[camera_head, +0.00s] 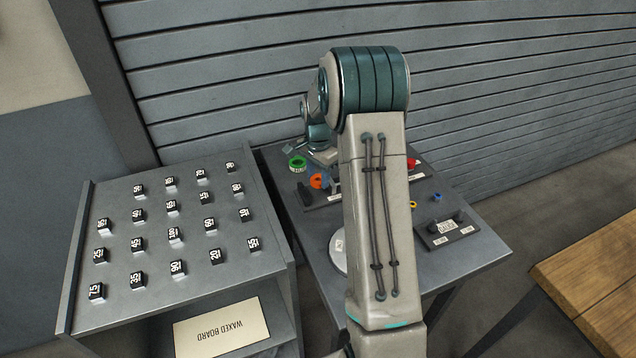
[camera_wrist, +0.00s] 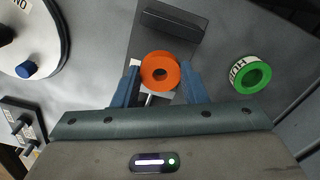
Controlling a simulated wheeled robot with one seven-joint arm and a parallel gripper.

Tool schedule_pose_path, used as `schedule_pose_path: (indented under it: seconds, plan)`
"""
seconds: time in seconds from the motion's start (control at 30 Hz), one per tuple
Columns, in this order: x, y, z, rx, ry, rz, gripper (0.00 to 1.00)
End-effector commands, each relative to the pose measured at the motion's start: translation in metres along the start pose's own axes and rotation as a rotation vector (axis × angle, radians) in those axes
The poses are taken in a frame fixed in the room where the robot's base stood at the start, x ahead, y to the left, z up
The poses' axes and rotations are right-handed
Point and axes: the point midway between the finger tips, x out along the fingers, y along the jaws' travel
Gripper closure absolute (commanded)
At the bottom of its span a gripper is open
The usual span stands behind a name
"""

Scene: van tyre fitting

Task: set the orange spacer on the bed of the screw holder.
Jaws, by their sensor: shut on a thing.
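The orange spacer (camera_wrist: 160,57) is a flat ring with a dark centre hole, held between my gripper's (camera_wrist: 160,70) two blue fingers in the wrist view. It also shows in the head view (camera_head: 317,181), below the end of my arm. The screw holder (camera_wrist: 147,46) is a dark base under the spacer, with a raised black block across its far end. A pale part and a thin rod of it show just below the spacer. The spacer and fingers hide part of the bed; I cannot tell whether the spacer touches it.
A green ring (camera_wrist: 250,75) with a white label lies right of the holder. A round white plate (camera_wrist: 36,40) bearing a blue knob is at the left. A smaller black labelled fixture (camera_head: 446,231) stands at the table's right. My arm hides the table's middle.

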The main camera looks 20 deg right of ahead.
Motion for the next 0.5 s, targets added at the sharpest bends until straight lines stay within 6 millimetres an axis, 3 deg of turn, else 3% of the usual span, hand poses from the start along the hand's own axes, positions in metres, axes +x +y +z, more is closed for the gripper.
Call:
schedule_pose_path:
  seconds: [0.3,0.5]
  plan:
    - [0.037,-0.001,0.001,0.0,-0.001,0.002,0.87]
    - [0.041,-0.001,0.001,0.0,0.0,0.0,0.87]
